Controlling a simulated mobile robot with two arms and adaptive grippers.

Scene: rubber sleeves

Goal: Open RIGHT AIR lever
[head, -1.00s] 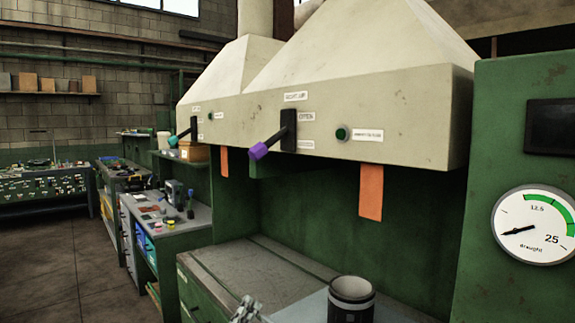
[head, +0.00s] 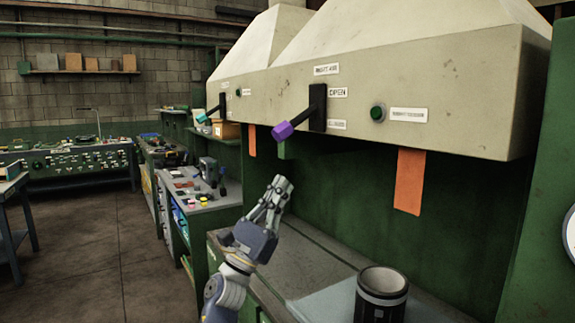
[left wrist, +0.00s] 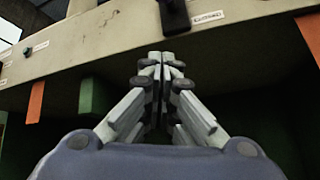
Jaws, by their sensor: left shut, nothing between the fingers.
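The RIGHT AIR lever has a purple handle (head: 283,131) on a black slotted mount (head: 317,108) on the front of the cream hood. Its handle points out and down to the left. Labels on the hood read RIGHT AIR (head: 326,70) above the mount and OPEN (head: 338,92) beside its upper part; a lower label is too blurred to read surely. My left gripper (head: 281,184) is shut and empty, below the purple handle and apart from it. In the left wrist view its fingertips (left wrist: 161,58) are together under the hood's edge. My right gripper is not in view.
A second lever with a teal handle (head: 203,118) is farther left on the hood. A green button (head: 377,112) sits right of the purple lever. An orange strip (head: 409,181) hangs below the hood. A dark cylinder (head: 382,294) stands on the bench.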

